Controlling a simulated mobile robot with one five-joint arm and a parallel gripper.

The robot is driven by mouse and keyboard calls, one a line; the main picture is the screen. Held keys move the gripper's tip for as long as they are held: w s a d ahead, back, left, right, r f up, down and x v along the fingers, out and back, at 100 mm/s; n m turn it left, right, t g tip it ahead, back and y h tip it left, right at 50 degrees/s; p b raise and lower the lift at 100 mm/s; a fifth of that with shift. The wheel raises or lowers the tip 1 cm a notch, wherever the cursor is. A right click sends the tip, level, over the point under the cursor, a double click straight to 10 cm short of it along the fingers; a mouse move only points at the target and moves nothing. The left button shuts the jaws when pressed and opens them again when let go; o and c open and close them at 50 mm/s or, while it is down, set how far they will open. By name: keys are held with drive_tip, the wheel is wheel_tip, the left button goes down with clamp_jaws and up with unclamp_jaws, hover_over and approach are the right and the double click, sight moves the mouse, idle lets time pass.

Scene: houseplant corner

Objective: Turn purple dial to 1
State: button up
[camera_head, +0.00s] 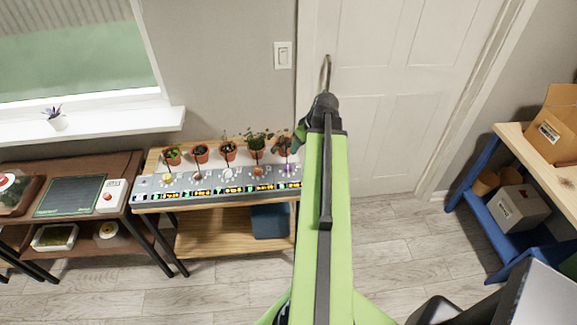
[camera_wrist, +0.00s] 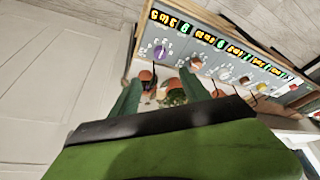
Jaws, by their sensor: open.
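The purple dial (camera_head: 285,169) is at the right end of a grey control panel (camera_head: 143,197), on a wooden bench. In the wrist view the purple dial (camera_wrist: 161,52) sits on a white scale whose numbers are too small to read. I cannot tell which number it points to. My gripper (camera_wrist: 159,77) is open and empty, its two green fingers apart, with the dial beyond the tips and between their lines. In the head view my gripper (camera_head: 301,133) is near the rightmost plants, partly hidden by my arm.
Several potted plants (camera_head: 228,152) stand behind the panel, close to my gripper. Other dials, including an orange one (camera_head: 257,171), run leftward along the panel. A white door (camera_head: 390,100) is behind my arm. A blue bin (camera_head: 270,221) sits on the lower shelf.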

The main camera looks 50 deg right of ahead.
sight(288, 166)
drive_tip(key=b+x, duration=1.6)
drive_tip(key=x, duration=0.1)
drive_tip(key=shift+f, duration=0.3)
drive_tip(key=shift+r, duration=0.1)
clamp_jaws()
